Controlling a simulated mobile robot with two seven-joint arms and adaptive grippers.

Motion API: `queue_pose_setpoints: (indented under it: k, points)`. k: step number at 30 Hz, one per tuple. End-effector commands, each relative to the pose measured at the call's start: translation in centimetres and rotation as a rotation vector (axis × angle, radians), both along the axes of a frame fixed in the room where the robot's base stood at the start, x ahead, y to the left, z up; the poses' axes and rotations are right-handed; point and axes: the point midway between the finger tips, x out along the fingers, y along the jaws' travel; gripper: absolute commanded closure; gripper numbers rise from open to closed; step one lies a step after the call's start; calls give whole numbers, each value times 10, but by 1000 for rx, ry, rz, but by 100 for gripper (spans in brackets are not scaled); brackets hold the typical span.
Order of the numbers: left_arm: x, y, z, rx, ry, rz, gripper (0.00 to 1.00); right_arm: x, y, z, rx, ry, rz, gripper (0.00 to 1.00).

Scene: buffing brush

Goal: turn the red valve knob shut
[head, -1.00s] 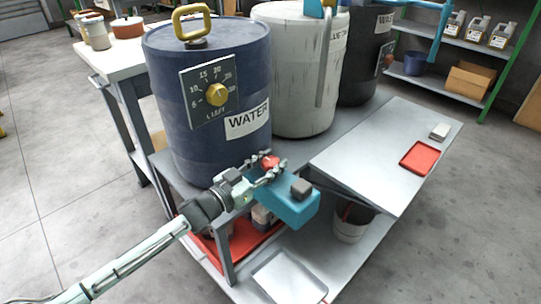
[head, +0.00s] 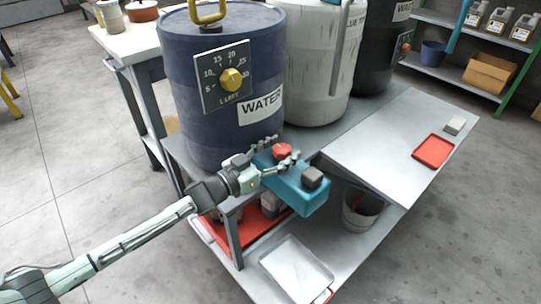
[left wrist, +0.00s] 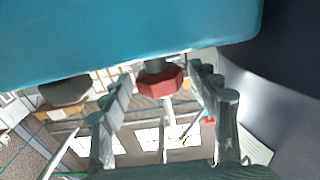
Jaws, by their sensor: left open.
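The red valve knob (head: 282,151) sits on a teal block (head: 299,197) at the front edge of the bench, below the blue water drum (head: 190,125). My left gripper (head: 276,153) is open, with its fingers on either side of the knob. The left wrist view shows the faceted red knob (left wrist: 160,84) between the two fingers (left wrist: 162,78), with a visible gap on each side. The teal block (left wrist: 130,35) fills the top of that view. My right gripper is not in view.
A grey knob (head: 312,178) stands on the same block, to the right of the red one. A bucket (head: 362,212) stands on the lower shelf.

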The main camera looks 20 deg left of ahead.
Motion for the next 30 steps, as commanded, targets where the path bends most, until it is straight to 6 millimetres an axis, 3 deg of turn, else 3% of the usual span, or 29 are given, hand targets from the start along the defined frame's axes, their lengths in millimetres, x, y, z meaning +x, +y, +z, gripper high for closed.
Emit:
queue_pose_setpoints:
  k: [16, 21, 30]
  points:
    - [-84, 57, -1, -1, 3, -1, 39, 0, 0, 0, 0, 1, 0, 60]
    - [-94, 64, 0, -1, 1, -1, 39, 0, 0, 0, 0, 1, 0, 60]
    - [-96, 65, 0, -1, -1, -2, 39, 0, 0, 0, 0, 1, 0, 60]
